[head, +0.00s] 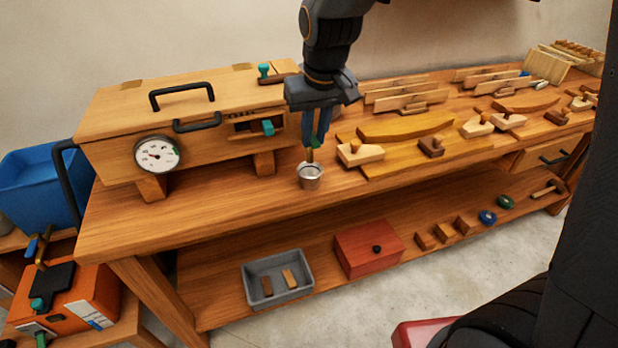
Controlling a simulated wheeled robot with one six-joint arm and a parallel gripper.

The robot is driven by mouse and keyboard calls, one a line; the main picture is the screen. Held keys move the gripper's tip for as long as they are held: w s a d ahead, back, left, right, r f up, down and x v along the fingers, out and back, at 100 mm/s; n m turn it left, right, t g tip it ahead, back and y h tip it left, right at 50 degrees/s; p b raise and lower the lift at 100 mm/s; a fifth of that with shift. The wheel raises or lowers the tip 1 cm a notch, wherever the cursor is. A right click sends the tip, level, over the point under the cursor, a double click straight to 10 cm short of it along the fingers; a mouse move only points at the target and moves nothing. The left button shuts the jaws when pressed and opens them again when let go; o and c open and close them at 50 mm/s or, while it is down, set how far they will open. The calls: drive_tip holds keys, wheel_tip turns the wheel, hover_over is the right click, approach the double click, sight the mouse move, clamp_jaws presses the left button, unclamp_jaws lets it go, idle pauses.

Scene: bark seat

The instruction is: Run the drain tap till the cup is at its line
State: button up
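A small metal cup (310,176) stands upright near the bench's front edge. My gripper (316,142) points down just above it, its dark blue fingers close together. A small brass piece (310,156) with some teal above it shows at the fingertips, over the cup; I cannot tell whether the fingers grip it or whether it is the drain tap. The wooden box (200,123) beside my gripper has a round dial (157,154) and a teal handle (268,127) at its front opening. The cup's line and level are too small to read.
The workbench (215,215) holds wooden planes and boards to the right. The lower shelf has a grey tray (247,275) and a red box (366,250). At left are an orange box (68,306) with a brass, blue-handled fitting (38,249) and a blue bin (38,187).

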drive_tip(key=shift+c, duration=1.3)
drive_tip(key=shift+w+d+n, duration=0.2)
drive_tip(key=shift+d+n, duration=0.1)
drive_tip(key=shift+n, duration=0.4)
drive_tip(key=shift+w+d+n+g+y+b, duration=0.35)
drive_tip(key=shift+n+b, duration=0.3)
drive_tip(key=shift+n, duration=0.65)
drive_tip(key=shift+w+d+n+g+y+b, duration=0.15)
drive_tip(key=shift+w+d+n+b, duration=0.45)
drive_tip(key=shift+n, duration=0.7)
drive_tip(key=shift+w+d+n+g+y+b, duration=0.1)
drive_tip(key=shift+w+d+n+y+b, duration=0.15)
drive_tip(key=shift+n+b, duration=0.8)
drive_tip(key=shift+s+f+n+p, duration=0.1)
drive_tip(key=shift+s+n+p, duration=0.15)
drive_tip(key=shift+s+p, duration=0.1)
idle(1.8)
